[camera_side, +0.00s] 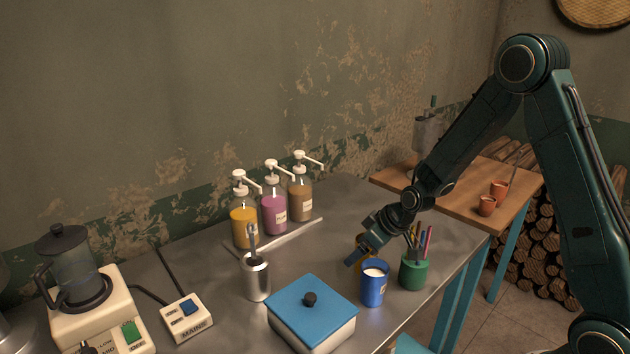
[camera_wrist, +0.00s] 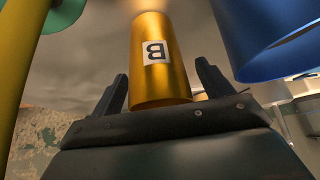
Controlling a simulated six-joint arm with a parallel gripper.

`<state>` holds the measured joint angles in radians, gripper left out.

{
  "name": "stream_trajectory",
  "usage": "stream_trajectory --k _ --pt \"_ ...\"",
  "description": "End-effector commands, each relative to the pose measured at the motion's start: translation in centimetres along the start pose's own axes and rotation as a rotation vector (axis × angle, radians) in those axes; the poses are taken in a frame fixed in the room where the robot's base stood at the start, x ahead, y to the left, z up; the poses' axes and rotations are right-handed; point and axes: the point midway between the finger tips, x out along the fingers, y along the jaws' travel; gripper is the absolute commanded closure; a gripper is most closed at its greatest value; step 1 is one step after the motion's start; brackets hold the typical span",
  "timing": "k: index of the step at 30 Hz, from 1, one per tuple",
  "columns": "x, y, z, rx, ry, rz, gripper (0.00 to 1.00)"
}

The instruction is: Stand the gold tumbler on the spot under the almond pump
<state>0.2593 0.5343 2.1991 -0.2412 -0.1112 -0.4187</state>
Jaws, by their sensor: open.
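The gold tumbler (camera_wrist: 161,60) fills the middle of the wrist view and carries a black-on-white letter label. In the side view the tumbler (camera_side: 361,240) is mostly hidden behind my gripper (camera_side: 360,250). My gripper is open, with one finger on each side of the tumbler's near end in the wrist view (camera_wrist: 160,86); I cannot tell whether they touch it. Three pump bottles stand by the wall: yellow (camera_side: 243,228), pink (camera_side: 275,214) and brown (camera_side: 301,203). Their labels are too small to read, so I cannot tell which is almond. A pale strip (camera_side: 290,237) lies in front of them.
A blue cup with white contents (camera_side: 373,287) and a green pencil pot (camera_side: 413,273) stand close to my gripper.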

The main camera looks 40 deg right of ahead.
Motion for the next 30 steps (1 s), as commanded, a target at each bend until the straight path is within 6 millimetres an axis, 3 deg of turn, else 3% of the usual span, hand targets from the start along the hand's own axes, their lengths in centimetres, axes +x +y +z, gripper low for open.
stream_trajectory --k 12,21,30 --pt "-0.03 -0.01 -0.02 0.000 0.001 0.000 0.23" --pt "-0.06 0.00 -0.07 0.000 0.002 0.000 0.80" --pt "-0.18 0.00 -0.17 0.000 0.003 0.000 0.80"
